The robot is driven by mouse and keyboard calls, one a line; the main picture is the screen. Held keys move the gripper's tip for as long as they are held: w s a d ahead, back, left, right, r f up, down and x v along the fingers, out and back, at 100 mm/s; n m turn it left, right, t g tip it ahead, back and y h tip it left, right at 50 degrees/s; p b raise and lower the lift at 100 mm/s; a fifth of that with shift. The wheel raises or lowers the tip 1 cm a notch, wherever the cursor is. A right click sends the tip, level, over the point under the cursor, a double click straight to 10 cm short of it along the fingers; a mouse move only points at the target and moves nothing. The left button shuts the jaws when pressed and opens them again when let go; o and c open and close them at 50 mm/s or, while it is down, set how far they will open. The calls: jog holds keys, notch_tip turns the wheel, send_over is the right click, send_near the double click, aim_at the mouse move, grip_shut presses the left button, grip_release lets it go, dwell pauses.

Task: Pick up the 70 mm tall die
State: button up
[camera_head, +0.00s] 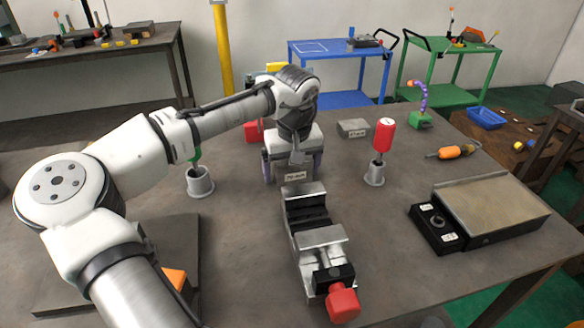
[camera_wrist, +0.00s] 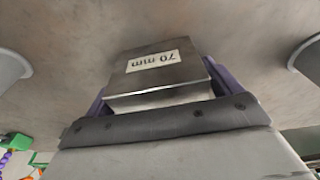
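The 70 mm die is a grey metal block with a white "70 mm" label. It shows in the wrist view (camera_wrist: 160,80) and, below my gripper, in the head view (camera_head: 295,178). My gripper (camera_head: 293,168) points down over the die. Its purple fingers flank the die on both sides, also in the wrist view (camera_wrist: 158,92). The fingers are very close to the die's sides, but I cannot tell whether they touch. The die's underside and its contact with the table are hard to make out.
A vise (camera_head: 318,240) with a red knob stands just in front of the die. A red-handled tool in a holder (camera_head: 374,172) is to the right, a grey cup (camera_head: 199,182) to the left. A smaller labelled block (camera_head: 352,128) lies behind right. A flat plate fixture (camera_head: 490,212) is far right.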

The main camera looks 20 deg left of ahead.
jog(key=c, duration=1.7)
jog(key=shift+w, duration=0.1)
jog(key=shift+r, duration=0.1)
